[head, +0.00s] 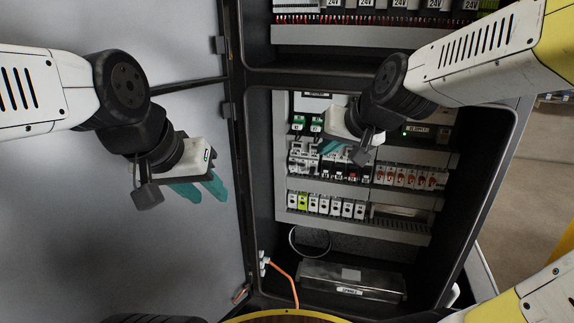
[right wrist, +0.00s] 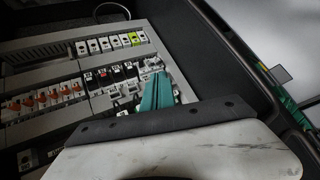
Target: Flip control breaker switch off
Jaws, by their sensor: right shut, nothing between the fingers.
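The control cabinet's breaker row (head: 345,168) shows in the head view, with white and dark breakers on the left and orange-lever breakers (head: 410,176) on the right. The right wrist view also shows the dark-fronted breakers (right wrist: 118,73) and orange-lever breakers (right wrist: 42,98). I cannot read which one is the control breaker, nor its switch position. My right gripper (head: 331,147) is shut and empty in front of the breaker row; its teal fingertips (right wrist: 157,76) cover part of the white breakers. I cannot tell whether they touch. My left gripper (head: 206,193) is open and empty before the grey cabinet door.
A lower row of white modules (head: 330,207) includes a yellow-green one. An orange cable (head: 285,282) hangs at the cabinet's lower left. A metal box (head: 350,279) lies on the cabinet floor. The black cabinet frame (head: 490,165) bounds the opening on the right.

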